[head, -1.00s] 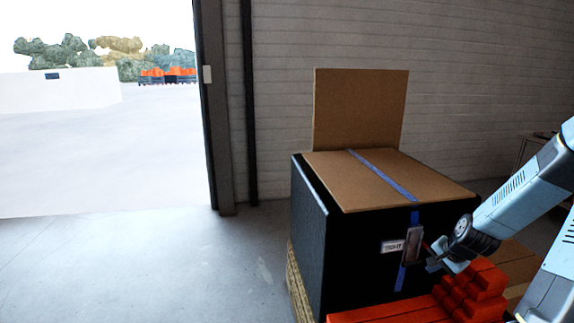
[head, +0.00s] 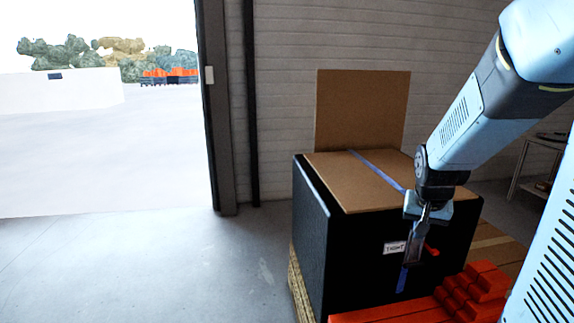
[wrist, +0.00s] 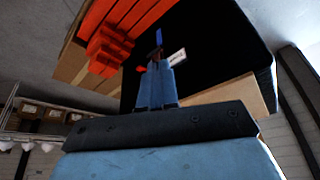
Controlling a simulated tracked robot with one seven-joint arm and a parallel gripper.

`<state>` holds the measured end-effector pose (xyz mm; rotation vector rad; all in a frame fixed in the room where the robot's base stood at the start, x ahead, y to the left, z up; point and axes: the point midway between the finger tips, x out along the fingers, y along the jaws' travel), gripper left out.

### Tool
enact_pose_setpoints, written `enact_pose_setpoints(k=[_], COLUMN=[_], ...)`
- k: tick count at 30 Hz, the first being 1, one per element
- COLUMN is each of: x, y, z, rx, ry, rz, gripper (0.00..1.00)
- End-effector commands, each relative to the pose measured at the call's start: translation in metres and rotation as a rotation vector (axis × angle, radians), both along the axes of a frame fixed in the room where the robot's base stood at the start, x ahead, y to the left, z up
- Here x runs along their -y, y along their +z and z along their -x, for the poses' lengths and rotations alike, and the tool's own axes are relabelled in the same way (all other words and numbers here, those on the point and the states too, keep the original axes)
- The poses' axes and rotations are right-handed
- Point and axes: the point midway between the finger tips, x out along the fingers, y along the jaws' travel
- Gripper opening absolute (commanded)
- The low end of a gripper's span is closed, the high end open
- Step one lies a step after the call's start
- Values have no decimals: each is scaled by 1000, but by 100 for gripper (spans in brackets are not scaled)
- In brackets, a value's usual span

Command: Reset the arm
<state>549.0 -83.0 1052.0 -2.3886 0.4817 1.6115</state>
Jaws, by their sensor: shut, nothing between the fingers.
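My gripper (head: 425,222) hangs from the blue-grey arm in front of the black crate (head: 350,255). Its fingers are together and empty in the wrist view (wrist: 155,85). In the head view it lies over the upper part of a dark buckle (head: 414,248) on the blue strap (head: 376,168); I cannot tell whether they touch. The strap runs over the crate's brown lid (head: 360,188) and down its front. A white label reading TIGHT (head: 394,248) is left of the buckle, and a small red piece (head: 431,249) is to its right. The label also shows in the wrist view (wrist: 177,57).
Red stepped blocks (head: 475,290) lie in front of the crate at the lower right. An upright brown board (head: 362,110) stands behind the lid. A wooden pallet (head: 301,290) is under the crate. Shelving (head: 540,150) stands at the right. The floor (head: 150,260) on the left is clear.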

Motion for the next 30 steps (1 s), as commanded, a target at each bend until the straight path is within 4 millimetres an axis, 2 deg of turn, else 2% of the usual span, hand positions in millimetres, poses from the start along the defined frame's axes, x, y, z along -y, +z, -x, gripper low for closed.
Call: enact_pose_setpoints(k=[1,6,15,24,30], x=[-8,-30,-63,-80,-83], y=[12,45,92,119,123], z=[7,34,92,145,158], rx=[10,24,63,99,106], ry=[24,99,238,366,397], rz=[14,43,56,31,21], gripper=[0,0,0,0,0])
